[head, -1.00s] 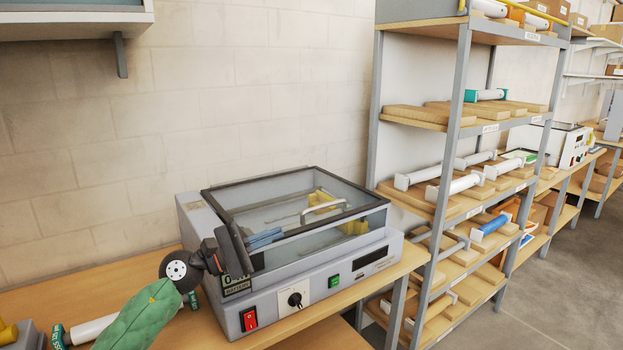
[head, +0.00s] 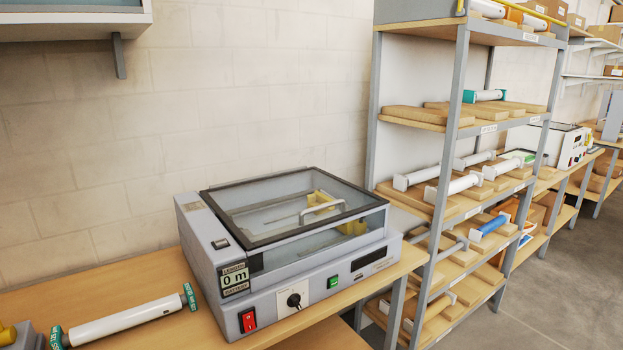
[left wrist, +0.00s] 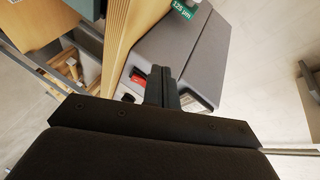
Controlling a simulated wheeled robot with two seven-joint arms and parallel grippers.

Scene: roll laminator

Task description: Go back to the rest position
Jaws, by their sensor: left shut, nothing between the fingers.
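My left gripper (left wrist: 161,88) shows only in the left wrist view. Its two dark fingers are together with nothing between them. Beyond the fingertips, the grey laminator (left wrist: 185,50) and its red switch (left wrist: 138,77) are seen from above. In the head view the laminator (head: 250,285) stands on the wooden bench with its clear lid (head: 300,207) down. Its label reads 0 m. Neither gripper shows in the head view, and my right gripper is in no view.
A white roll with green ends (head: 125,317) lies on the bench (head: 100,285) left of the laminator. A shelf rack (head: 447,150) with several rolls on wooden cradles stands at the right. A wall shelf (head: 75,25) hangs at the upper left. The bench's back left is clear.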

